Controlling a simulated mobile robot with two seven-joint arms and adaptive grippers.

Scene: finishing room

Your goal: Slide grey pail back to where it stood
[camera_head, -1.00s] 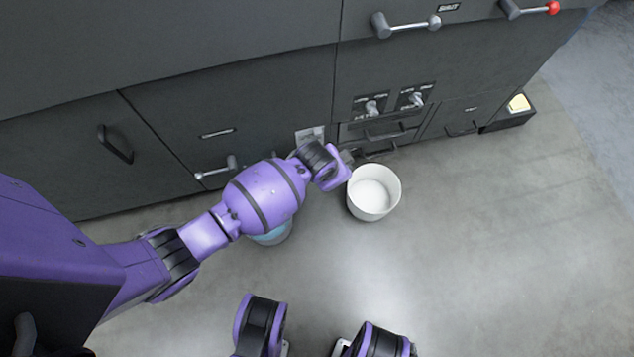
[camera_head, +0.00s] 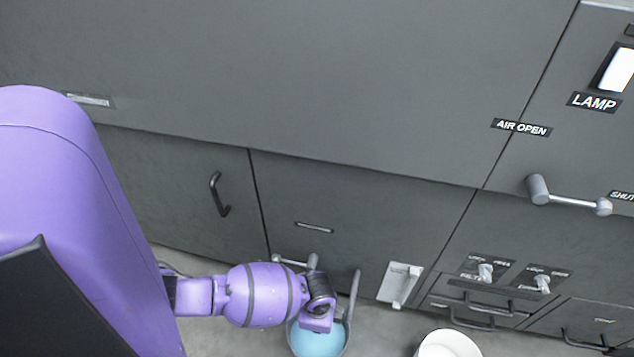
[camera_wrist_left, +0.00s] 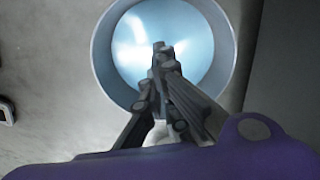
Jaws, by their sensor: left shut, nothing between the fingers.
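The grey pail (camera_head: 347,343) stands on the floor by the dark cabinets, at the bottom of the head view. It has a grey rim and a light blue inside, and the picture's lower edge cuts it off. The pail also fills the top middle of the left wrist view (camera_wrist_left: 103,55). My left gripper (camera_wrist_left: 160,52) is shut and empty, its fingertips appearing over the pail's opening. I cannot tell whether they touch the pail. In the head view my left wrist covers part of the pail and hides the fingers. My right gripper is out of view.
A white pail (camera_head: 447,347) stands to the right, cut off by the lower edge. Dark cabinets (camera_head: 340,205) with protruding handles (camera_head: 219,195) and a lever (camera_head: 568,200) rise behind. Some bare floor (camera_head: 385,335) shows between the pails.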

